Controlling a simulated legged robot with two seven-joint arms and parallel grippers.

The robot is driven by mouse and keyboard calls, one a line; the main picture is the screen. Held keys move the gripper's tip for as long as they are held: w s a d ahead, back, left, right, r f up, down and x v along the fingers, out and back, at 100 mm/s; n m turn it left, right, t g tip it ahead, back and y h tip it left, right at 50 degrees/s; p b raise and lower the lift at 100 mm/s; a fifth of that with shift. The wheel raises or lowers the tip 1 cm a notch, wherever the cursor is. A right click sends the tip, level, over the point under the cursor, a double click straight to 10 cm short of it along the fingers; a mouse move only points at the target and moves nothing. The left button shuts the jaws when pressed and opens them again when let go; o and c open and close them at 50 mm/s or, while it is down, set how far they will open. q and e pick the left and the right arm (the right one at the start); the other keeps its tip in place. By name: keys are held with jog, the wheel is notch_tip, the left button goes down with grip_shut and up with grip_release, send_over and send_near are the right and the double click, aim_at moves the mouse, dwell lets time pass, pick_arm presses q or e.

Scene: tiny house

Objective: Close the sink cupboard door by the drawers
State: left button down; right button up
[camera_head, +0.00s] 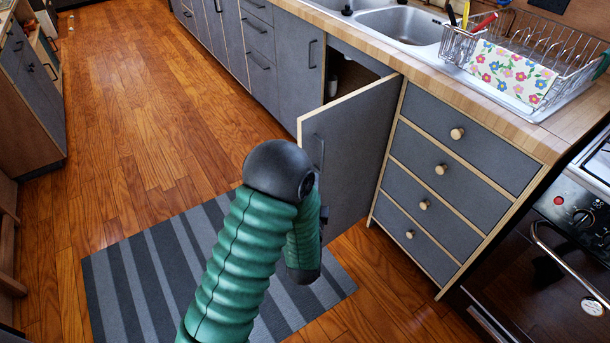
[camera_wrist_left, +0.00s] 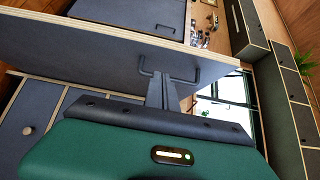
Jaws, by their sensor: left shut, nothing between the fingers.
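The sink cupboard door (camera_head: 352,145) by the drawers stands open, swung out into the room, a grey panel with pale wood edges. Its dark bar handle (camera_head: 319,151) is on its outer face. In the left wrist view the door (camera_wrist_left: 95,45) crosses the upper left, with its handle (camera_wrist_left: 185,80) near the middle. My left gripper (camera_wrist_left: 163,92) is shut and empty, its fingers overlapping the handle in that view; I cannot tell whether they touch it. In the head view the gripper (camera_head: 324,214) is mostly hidden by my green arm, close to the door. My right gripper is not in view.
The drawer unit (camera_head: 458,130) with round knobs stands right of the door, then the oven (camera_head: 550,260). The open cupboard (camera_head: 350,75) shows dark inside. A striped mat (camera_head: 150,270) lies on the floor. Wooden floor (camera_head: 140,110) at the left is clear.

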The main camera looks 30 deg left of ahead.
pick_arm(q)
jog(key=a, duration=0.1)
jog(key=w+a, duration=0.1)
jog(key=a, duration=0.1)
jog(key=w+a+b, duration=0.1)
jog(key=shift+a, duration=0.2)
